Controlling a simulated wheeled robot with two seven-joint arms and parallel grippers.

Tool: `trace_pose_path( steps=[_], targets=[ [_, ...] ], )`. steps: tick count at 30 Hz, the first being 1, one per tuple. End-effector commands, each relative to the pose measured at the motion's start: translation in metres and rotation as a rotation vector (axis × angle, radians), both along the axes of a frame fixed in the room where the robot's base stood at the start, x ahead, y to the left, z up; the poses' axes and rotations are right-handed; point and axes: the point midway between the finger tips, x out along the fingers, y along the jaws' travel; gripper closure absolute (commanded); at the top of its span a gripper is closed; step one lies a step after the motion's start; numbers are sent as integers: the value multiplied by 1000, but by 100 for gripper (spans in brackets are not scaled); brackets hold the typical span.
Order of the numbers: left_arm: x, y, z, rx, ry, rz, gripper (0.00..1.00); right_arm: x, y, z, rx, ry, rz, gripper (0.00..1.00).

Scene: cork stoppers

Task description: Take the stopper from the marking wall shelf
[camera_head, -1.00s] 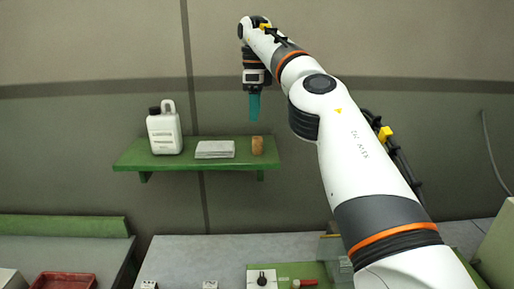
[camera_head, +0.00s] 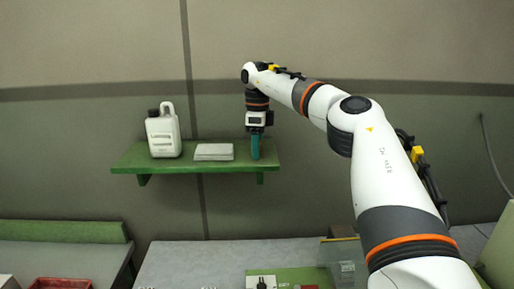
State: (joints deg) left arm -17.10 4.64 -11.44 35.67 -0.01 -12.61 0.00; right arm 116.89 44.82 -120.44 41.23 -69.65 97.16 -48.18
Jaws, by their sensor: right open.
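The green wall shelf (camera_head: 130,161) is fixed to the grey wall left of the picture's middle. My right gripper (camera_head: 255,156) points straight down, its teal fingers at the right part of the shelf, with their tips close to the shelf top. It is open. The brown cork stopper seen earlier at this spot is hidden behind or between the fingers. I cannot tell whether the fingers touch it. My left gripper is not in view.
A white jug (camera_head: 163,134) with a dark cap and a grey flat stack (camera_head: 214,152) stand on the shelf left of the gripper. Below are a grey worktop (camera_head: 200,262), a red tray (camera_head: 62,284) and a green mat (camera_head: 310,274).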

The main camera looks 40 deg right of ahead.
Motion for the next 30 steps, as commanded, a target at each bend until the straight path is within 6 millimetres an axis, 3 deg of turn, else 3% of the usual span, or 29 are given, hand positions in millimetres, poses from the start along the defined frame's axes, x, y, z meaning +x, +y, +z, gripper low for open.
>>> trace_pose_path(
  steps=[5, 13, 23, 30],
  targets=[
    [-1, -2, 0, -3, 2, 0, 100, 0, 0, 0, 0, 0, 0, 48],
    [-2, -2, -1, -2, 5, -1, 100, 0, 0, 0, 0, 0, 1, 93],
    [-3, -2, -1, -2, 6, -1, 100, 0, 0, 3, -1, -1, 1, 94],
    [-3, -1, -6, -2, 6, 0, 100, 1, 1, 31, 0, -3, 0, 94]
  ],
)
